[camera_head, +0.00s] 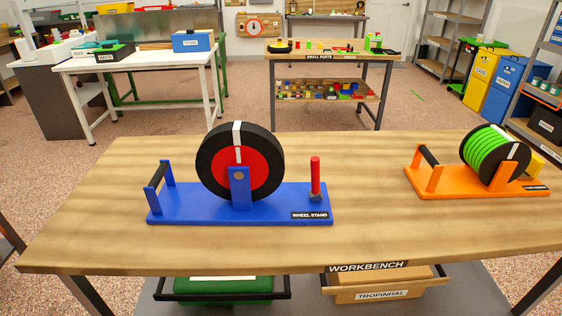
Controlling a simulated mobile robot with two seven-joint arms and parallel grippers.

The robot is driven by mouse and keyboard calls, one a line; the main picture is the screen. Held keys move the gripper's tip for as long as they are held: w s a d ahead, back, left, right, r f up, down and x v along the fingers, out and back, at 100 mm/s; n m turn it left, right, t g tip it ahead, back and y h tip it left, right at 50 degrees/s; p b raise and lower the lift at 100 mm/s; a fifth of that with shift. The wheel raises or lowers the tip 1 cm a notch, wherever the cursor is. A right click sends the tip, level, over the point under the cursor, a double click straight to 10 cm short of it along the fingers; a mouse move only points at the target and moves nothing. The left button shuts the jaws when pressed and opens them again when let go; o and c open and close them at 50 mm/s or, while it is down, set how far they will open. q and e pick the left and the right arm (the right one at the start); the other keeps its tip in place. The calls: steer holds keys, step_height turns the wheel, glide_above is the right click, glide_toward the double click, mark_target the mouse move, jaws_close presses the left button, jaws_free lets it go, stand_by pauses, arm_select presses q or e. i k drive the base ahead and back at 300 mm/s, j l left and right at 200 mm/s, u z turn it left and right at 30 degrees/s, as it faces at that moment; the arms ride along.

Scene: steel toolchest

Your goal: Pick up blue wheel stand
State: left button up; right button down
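The blue wheel stand (275,203) sits on the wooden workbench (120,239), left of the middle in the head view. It has a long flat blue base with a "WHEEL STAND" label at its front right. A black wheel with a red hub (240,161) is mounted upright on it. A dark bar handle between two blue posts (159,187) stands at its left end. A red upright pin (315,175) stands near its right end. Neither of my grippers shows in the head view.
An orange stand (477,185) with a green-banded spool stands at the bench's right. The bench is clear between the stands and along its front. Drawers hang below, one labelled "TROPINHAL" (381,294). A white table (142,63) and a small-parts table (332,56) stand behind.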

mark_target(177, 203)
steer(key=l+u, duration=0.15)
steer(key=u, duration=1.45)
steer(key=l, duration=0.5)
steer(key=u, duration=0.05)
